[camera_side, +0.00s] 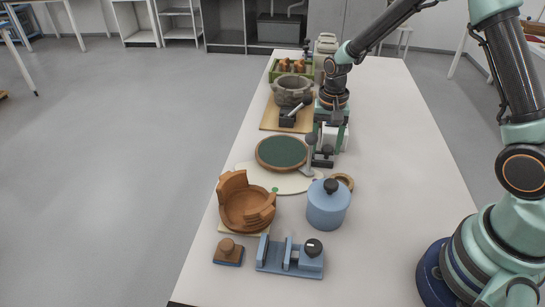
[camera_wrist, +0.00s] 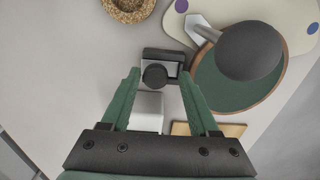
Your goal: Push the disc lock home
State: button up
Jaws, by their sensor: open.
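The disc lock appears to be the small dark block with a black knob; in the wrist view the lock (camera_wrist: 158,70) stands just left of the disc, and in the side view the lock (camera_side: 321,161) is partly hidden by my gripper. The round green disc with a wooden rim (camera_side: 281,152) lies on a cream base plate (camera_side: 292,185); it also shows in the wrist view (camera_wrist: 225,92). My gripper (camera_wrist: 160,74) is open, pointing down, with its fingertips on either side of the lock's knob in that view. I cannot tell whether they touch it.
A blue lidded pot (camera_side: 328,207), a sherd bowl (camera_side: 247,205), a blue clamp (camera_side: 290,258) and a wooden stamp (camera_side: 228,252) are nearer. A stone pot (camera_side: 292,92) stands beyond.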

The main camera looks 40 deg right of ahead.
aim_at(325, 147)
jog(key=shift+r, duration=1.85)
